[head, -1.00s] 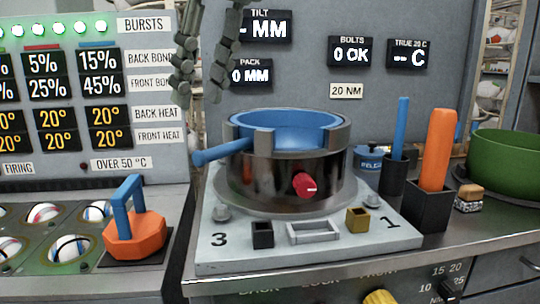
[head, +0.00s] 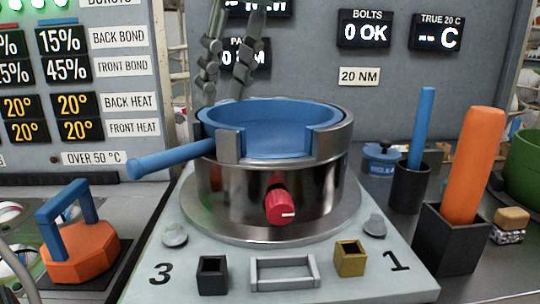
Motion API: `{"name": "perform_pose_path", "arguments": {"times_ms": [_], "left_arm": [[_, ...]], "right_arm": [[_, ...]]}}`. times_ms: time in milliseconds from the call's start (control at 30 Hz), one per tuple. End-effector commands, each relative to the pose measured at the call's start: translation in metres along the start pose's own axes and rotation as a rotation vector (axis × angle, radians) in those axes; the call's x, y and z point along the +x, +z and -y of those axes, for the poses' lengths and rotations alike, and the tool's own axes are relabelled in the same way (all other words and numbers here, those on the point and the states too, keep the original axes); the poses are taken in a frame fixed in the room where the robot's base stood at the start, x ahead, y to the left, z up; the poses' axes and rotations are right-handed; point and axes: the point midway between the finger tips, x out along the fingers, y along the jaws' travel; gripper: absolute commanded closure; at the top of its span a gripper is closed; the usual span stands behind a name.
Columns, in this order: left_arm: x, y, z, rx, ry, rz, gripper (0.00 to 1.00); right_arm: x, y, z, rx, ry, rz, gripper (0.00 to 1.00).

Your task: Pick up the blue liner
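The blue liner (head: 270,140) sits inside a round metal press ring (head: 310,185) on a light grey base plate. Its blue handle (head: 170,158) sticks out to the left through a gap in the ring wall. My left gripper (head: 228,88) hangs above and behind the liner's back left rim, with its two fingers apart and nothing between them. I cannot tell how far behind the rim the fingertips are. My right gripper does not show in the head view.
A red knob (head: 279,207) is on the ring's front. An orange block with a blue handle (head: 80,245) stands at left. Dark holders with a blue rod (head: 421,130) and an orange bar (head: 474,165) stand at right. A display panel (head: 390,70) rises behind.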

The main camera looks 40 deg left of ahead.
Motion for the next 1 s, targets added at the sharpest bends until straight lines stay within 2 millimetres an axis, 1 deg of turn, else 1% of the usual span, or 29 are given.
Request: {"name": "perform_pose_path", "arguments": {"times_ms": [100, 200, 333, 433, 1000], "left_arm": [[0.017, 0.002, 0.002, 0.002, 0.003, -0.001, 0.68], [0.032, 0.003, 0.004, 0.002, 0.002, -0.002, 0.68], [0.045, 0.003, 0.004, -0.001, -0.001, -0.001, 0.68], [0.048, 0.003, 0.004, -0.002, -0.002, -0.001, 0.68], [0.050, 0.002, 0.004, -0.003, -0.002, 0.001, 0.68]], "right_arm": [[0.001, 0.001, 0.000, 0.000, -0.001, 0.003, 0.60], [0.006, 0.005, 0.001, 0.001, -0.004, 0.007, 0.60], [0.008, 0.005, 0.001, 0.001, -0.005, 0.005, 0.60], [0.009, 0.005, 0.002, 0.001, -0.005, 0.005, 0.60], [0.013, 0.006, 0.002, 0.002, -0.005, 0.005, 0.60]]}}
